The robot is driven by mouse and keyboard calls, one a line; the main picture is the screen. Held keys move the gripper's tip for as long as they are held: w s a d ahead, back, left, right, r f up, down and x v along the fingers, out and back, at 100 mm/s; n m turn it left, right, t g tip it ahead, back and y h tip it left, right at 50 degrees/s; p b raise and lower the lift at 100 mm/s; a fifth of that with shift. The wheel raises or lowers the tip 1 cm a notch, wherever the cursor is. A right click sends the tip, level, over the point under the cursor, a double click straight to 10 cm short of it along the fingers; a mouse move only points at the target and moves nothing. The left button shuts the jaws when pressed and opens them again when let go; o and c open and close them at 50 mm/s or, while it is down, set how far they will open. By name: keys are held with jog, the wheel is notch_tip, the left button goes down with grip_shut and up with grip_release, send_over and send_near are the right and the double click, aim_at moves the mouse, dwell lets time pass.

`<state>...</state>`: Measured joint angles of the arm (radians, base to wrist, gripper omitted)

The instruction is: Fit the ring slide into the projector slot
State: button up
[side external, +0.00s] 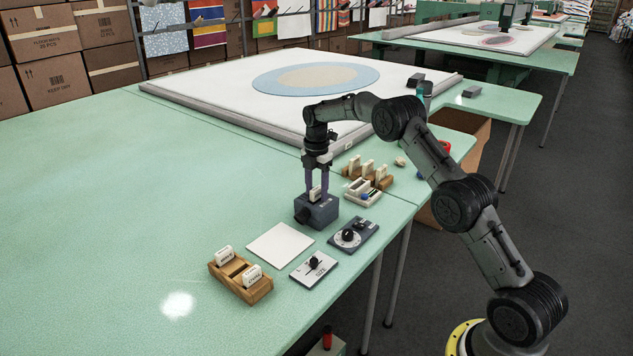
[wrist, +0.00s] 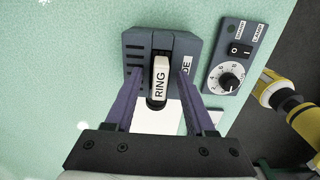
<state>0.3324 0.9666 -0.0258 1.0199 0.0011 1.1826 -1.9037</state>
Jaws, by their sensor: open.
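The projector (side external: 317,212) is a dark blue-grey box on the green table, with a lens on its front. It also shows in the wrist view (wrist: 136,48). The white ring slide (wrist: 160,80), labelled RING, stands upright at the top of the projector, at the slot. In the side view the slide (side external: 315,194) shows above the box. How deep it sits I cannot tell. My gripper (side external: 317,188) is open above the projector. In the wrist view its purple fingers (wrist: 158,84) stand on either side of the slide, with gaps visible.
A wooden rack (side external: 225,281) holding two slides stands at the front. A white sheet (side external: 280,245), a SIZE dial plate (side external: 314,268) and a lamp control box (side external: 367,236) lie nearby. Several more slides stand in a rack (side external: 381,183) behind. The left table area is clear.

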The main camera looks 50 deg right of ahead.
notch_tip(320, 180, up, 20)
jog(key=a+t, duration=0.1)
jog(key=a, duration=0.1)
jog(key=s+a+r+t, duration=0.2)
jog(key=s+a+r, duration=0.55)
jog(key=r, duration=0.45)
jog(key=s+a+r+m+t, duration=0.15)
jog(key=s+a, duration=0.25)
jog(key=s, duration=0.5)
jog(key=s+a+r+m, duration=0.2)
jog(key=s+a, duration=0.2)
jog(key=s, duration=0.5)
jog(key=s+a+f+m+t, duration=0.1)
jog(key=s+a+f+m, duration=0.1)
jog(key=s+f+m, duration=1.2)
jog(key=shift+s+f, duration=0.3)
jog(key=shift+f, duration=1.2)
